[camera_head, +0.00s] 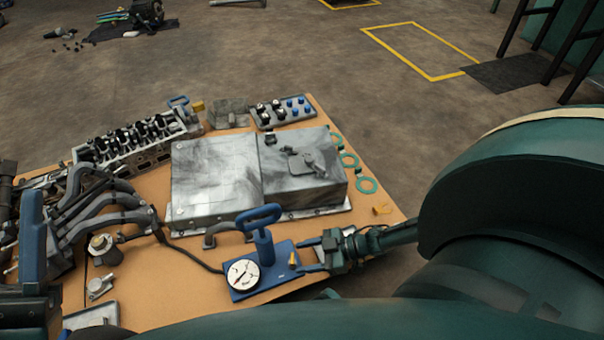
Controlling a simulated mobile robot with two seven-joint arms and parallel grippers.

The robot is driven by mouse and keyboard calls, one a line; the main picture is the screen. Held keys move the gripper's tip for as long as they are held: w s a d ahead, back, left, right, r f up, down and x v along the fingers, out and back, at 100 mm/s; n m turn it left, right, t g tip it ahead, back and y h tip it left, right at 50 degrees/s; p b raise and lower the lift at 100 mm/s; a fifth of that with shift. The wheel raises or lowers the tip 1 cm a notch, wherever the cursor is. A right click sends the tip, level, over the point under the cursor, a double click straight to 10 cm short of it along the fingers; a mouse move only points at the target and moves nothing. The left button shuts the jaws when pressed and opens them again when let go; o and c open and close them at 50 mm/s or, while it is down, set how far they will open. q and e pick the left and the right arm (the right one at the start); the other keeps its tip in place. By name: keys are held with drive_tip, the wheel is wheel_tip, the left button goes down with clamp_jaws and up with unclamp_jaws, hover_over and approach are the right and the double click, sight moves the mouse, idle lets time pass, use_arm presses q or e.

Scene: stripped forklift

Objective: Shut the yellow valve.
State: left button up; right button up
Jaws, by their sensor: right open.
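The yellow valve (293,259) is a small yellow piece on the blue base plate of a hand pump (265,250), to the right of its round white gauge (243,275). My right gripper (306,256) comes in from the right, low over the plate. Its fingers are open and point left toward the valve, close to its right side. I cannot tell whether they touch it. My left gripper is not clearly in view.
A grey metal case (216,172) stands behind the pump on the table (150,301). The pump's blue handle (259,216) rises beside the valve. A black hose and curved manifold pipes (100,203) lie left. A blue upright part (32,240) fills the left edge.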

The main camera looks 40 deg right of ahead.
use_arm(q)
drive_tip(key=shift+s+r+m+h, duration=0.1)
drive_tip(key=shift+r+m+h, duration=0.2)
drive_tip(key=shift+m+h, duration=0.1)
use_arm(e)
drive_tip(key=shift+w+a+f, duration=0.25)
drive_tip(key=shift+w+a, duration=0.15)
drive_tip(key=shift+a, duration=0.05)
drive_tip(key=shift+c, duration=0.5)
drive_tip(key=c, duration=0.9)
drive_tip(key=shift+s, duration=0.1)
